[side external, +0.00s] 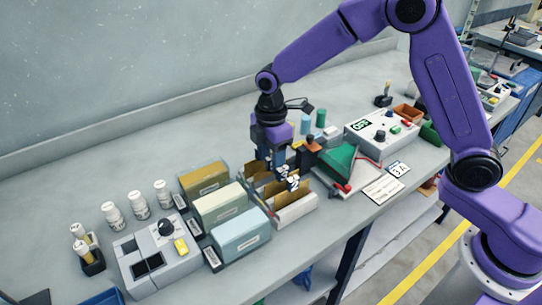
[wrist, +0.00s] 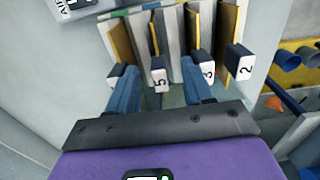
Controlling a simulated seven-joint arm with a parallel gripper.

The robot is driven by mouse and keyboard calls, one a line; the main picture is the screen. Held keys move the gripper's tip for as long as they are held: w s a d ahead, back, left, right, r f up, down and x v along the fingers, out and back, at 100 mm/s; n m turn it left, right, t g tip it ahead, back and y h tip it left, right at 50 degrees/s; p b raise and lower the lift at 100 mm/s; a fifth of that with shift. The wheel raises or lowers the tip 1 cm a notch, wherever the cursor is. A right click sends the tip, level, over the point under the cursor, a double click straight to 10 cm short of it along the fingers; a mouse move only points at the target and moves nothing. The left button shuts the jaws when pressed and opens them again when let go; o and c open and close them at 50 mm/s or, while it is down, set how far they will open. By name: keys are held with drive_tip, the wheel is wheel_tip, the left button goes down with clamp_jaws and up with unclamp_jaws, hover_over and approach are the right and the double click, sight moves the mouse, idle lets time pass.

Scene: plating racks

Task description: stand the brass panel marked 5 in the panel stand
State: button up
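The brass panel marked 5 (wrist: 154,35) stands among other brass panels in a pale slotted holder (wrist: 174,30) in the wrist view. Its white tag with the 5 faces me. My gripper (wrist: 158,88) is open, with one blue finger on each side of the 5 tag; I cannot tell whether either finger touches anything. In the side view my gripper (side external: 272,165) points down over the pale holder (side external: 297,213) with the brass panels. The 5 tag cannot be read there. I cannot tell for certain which fixture is the panel stand.
Panels marked 3 (wrist: 206,72) and 2 (wrist: 240,62) stand right of the 5. Brown (side external: 205,180), cream (side external: 220,205) and light-blue (side external: 240,236) boxes stand left of the holder. A grey control box (side external: 382,133) and a green sloped piece (side external: 337,160) stand to the right.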

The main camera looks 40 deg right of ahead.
drive_tip(key=shift+r, duration=0.1)
wheel_tip(320, 180, up, 17)
drive_tip(key=shift+r, duration=0.15)
idle(0.5)
drive_tip(key=shift+s, duration=0.1)
idle(0.3)
drive_tip(key=s+d+f+m, duration=0.1)
drive_tip(key=s+d+f, duration=0.2)
drive_tip(key=s, duration=0.7)
drive_tip(key=s+d+f+m, duration=0.2)
drive_tip(key=s+d, duration=0.4)
drive_tip(key=s, duration=0.4)
drive_tip(key=s+d+f+m, duration=0.2)
drive_tip(key=s+d+f, duration=0.2)
drive_tip(key=s, duration=0.6)
drive_tip(key=shift+s+d+f, duration=0.25)
drive_tip(key=shift+d+f, duration=0.05)
drive_tip(key=shift+d, duration=0.55)
